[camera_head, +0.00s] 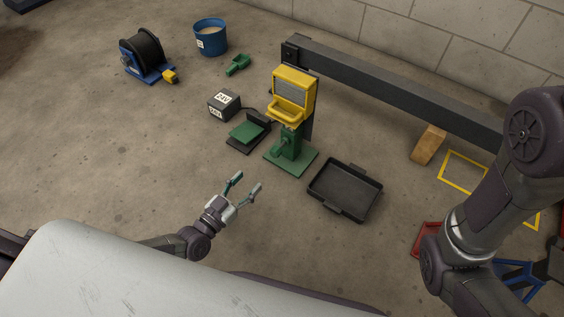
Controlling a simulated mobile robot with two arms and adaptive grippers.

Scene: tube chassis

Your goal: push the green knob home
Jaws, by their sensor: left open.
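A green stand (298,165) with a square base plate stands on the floor near the middle and carries a yellow box-like unit (296,88). A small green part (279,150) sticks out from the stand's left side low down; it looks like the knob, but it is too small to be sure or to tell how far in it sits. My left gripper (247,183) is open and empty, below and left of the stand, clear of it, with its fingers pointing up the picture. My right arm comes in at the right; its gripper cannot be made out.
A black tray (344,190) lies right of the stand. A foot pedal (249,132) and a grey box (224,104) are to its left. A dark beam (400,85) runs behind. A blue bucket (210,38) and cable reel (145,52) stand far back. The left floor is clear.

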